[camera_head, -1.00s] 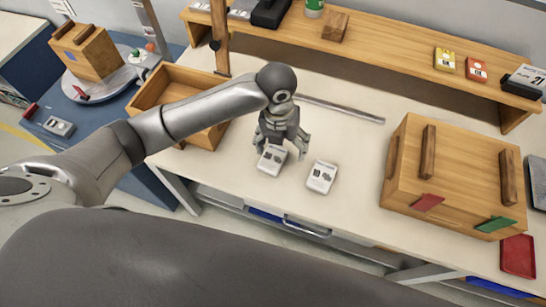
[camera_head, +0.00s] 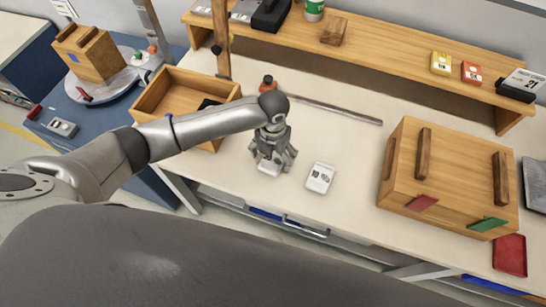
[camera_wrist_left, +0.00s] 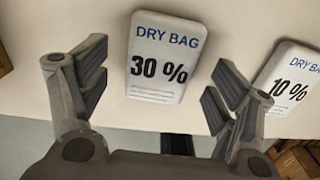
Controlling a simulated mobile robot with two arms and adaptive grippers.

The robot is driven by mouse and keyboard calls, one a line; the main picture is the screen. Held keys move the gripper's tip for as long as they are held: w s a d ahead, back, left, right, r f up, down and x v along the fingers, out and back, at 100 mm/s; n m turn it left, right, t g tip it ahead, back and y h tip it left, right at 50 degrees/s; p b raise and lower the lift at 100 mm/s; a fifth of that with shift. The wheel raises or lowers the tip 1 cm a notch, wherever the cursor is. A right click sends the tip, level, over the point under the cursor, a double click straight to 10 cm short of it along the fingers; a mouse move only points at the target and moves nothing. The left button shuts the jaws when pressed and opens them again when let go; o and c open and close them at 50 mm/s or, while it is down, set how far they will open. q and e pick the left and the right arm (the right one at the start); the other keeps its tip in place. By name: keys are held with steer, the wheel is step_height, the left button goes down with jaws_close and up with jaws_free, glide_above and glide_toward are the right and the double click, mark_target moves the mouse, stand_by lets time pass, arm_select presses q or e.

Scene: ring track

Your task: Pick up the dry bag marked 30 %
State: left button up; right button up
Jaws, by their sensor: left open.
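The dry bag marked 30 % (camera_wrist_left: 162,60) is a small white packet lying flat on the pale table. In the left wrist view it lies between and beyond the fingers of my left gripper (camera_wrist_left: 155,85), with its label readable. In the head view my left gripper (camera_head: 271,160) is open just over this bag (camera_head: 269,168) and partly hides it. A second dry bag, marked 10 % (camera_wrist_left: 290,82), lies to the right, outside the fingers; the head view also shows it (camera_head: 320,178). My right gripper is not in view.
An open wooden box (camera_head: 165,85) stands left of the gripper, under my arm. A large wooden box with dark bars (camera_head: 450,165) stands at the right. A long grey bar (camera_head: 345,110) lies behind, before a wooden shelf (camera_head: 390,50). An orange-topped item (camera_head: 267,84) stands behind the gripper.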

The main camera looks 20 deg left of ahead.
arm_select(q)
steer(key=shift+f, duration=0.7)
steer(key=shift+c, duration=0.5)
steer(key=c, duration=1)
steer(key=shift+r, duration=0.1)
